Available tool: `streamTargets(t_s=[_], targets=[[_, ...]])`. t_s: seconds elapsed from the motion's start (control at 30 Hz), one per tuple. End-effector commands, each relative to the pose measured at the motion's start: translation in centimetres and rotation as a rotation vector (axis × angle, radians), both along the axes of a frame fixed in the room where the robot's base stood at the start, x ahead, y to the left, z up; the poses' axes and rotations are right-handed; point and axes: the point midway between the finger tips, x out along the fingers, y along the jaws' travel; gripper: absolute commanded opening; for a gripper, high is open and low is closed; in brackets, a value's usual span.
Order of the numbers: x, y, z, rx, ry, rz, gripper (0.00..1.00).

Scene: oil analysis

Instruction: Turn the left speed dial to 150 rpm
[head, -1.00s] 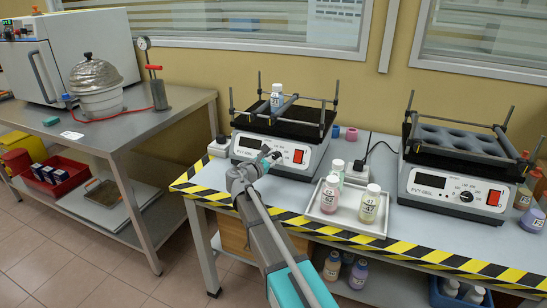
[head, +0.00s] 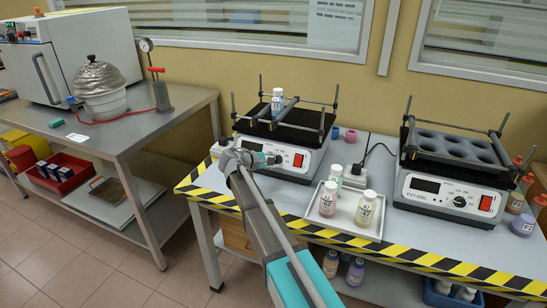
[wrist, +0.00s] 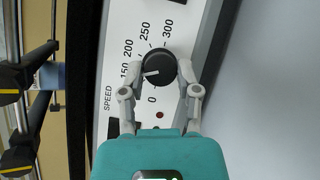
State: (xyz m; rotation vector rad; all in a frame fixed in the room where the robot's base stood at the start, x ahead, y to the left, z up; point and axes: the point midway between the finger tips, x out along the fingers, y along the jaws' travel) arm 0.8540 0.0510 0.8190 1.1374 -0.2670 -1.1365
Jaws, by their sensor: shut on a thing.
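The left shaker (head: 297,139) stands on the bench behind the black-and-yellow tape, with a red switch (head: 298,160) on its front panel. Its speed dial (wrist: 160,67) is a round black knob with a white mark, marked from 0 to 300 in the wrist view. The white mark points left and slightly down, close to the 150 label (wrist: 128,72), which a finger partly covers. My gripper (wrist: 160,78) is shut on the dial, one finger on each side. In the head view my gripper (head: 268,160) is at the shaker's front panel, and the dial is mostly hidden.
A numbered bottle (head: 277,101) stands on the left shaker's platform. A white tray (head: 343,228) with bottles is just right of my arm. A second shaker (head: 440,200) stands further right. A side table (head: 120,130) with a metal-covered pot (head: 98,90) is at left.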

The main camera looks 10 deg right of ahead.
Motion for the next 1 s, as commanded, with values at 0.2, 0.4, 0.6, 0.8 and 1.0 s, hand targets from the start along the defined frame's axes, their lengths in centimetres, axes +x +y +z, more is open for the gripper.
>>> streamTargets(t_s=[0.2,0.4,0.6,0.8,1.0], targets=[[0.15,0.04,0.21,0.062,-0.039,-0.037,0.0],[0.15,0.04,0.09,0.081,-0.049,-0.047,0.0],[0.14,0.04,0.06,0.082,-0.049,-0.047,0.0],[0.13,0.03,0.06,0.082,-0.049,-0.047,0.59],[0.09,0.02,0.05,0.082,-0.047,-0.048,0.77]])
